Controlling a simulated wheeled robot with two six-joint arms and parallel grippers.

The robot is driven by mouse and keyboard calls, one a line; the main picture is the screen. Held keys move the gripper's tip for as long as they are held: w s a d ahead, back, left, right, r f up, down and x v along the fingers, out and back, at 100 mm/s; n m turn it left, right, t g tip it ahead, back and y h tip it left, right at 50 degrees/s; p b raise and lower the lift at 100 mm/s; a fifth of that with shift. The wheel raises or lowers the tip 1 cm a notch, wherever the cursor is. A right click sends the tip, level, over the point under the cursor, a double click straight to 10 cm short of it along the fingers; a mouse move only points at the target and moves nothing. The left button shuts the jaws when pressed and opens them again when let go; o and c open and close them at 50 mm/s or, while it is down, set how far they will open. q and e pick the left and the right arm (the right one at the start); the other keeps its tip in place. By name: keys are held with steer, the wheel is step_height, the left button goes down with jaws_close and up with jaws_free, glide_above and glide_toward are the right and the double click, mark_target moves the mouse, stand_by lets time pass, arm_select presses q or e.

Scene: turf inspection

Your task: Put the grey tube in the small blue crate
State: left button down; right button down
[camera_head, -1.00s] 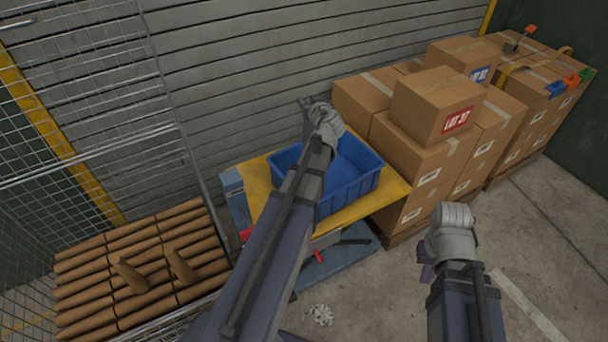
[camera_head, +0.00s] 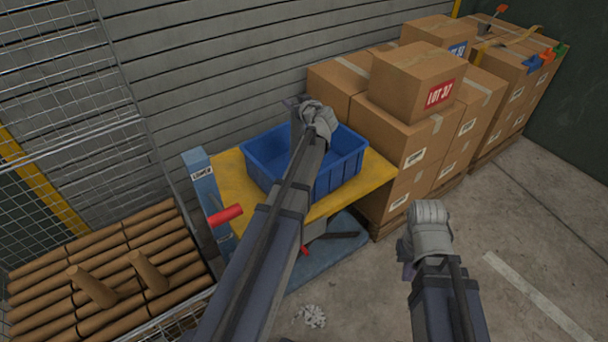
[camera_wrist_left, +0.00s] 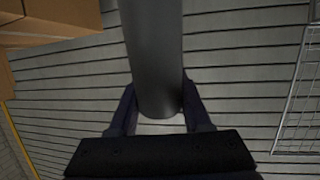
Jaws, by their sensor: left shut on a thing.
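The grey tube (camera_wrist_left: 155,60) is a smooth dark grey cylinder between the jaws of my left gripper (camera_wrist_left: 160,108) in the left wrist view. There my left gripper (camera_head: 296,104) is at the far rim of the blue crate (camera_head: 340,175), in front of the slatted wall. The crate is open-topped and stands on a yellow platform (camera_head: 235,185); my left arm covers part of it. My right gripper (camera_head: 408,252) is over the floor to the right, its jaws mostly hidden by the wrist.
Stacked cartons (camera_head: 415,85) stand just right of the crate. A wire cage with several brown tubes (camera_head: 95,285) is at lower left. A blue post (camera_head: 205,190) and a red handle (camera_head: 225,215) are at the platform's left. Concrete floor at right is clear.

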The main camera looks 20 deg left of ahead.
mark_target(295, 126)
arm_select(q)
steer(key=shift+f+b, duration=5.1)
steer(key=shift+r, duration=0.15)
steer(key=c, duration=0.8)
jaws_free()
steer(key=shift+f, duration=0.2)
steer(key=o, duration=0.5)
steer(key=shift+c, duration=0.2)
steer(key=shift+r, duration=0.1)
steer(key=shift+r, duration=0.2)
steer(key=p+v, duration=0.3)
steer(key=v, duration=0.9)
steer(key=shift+p, duration=0.4)
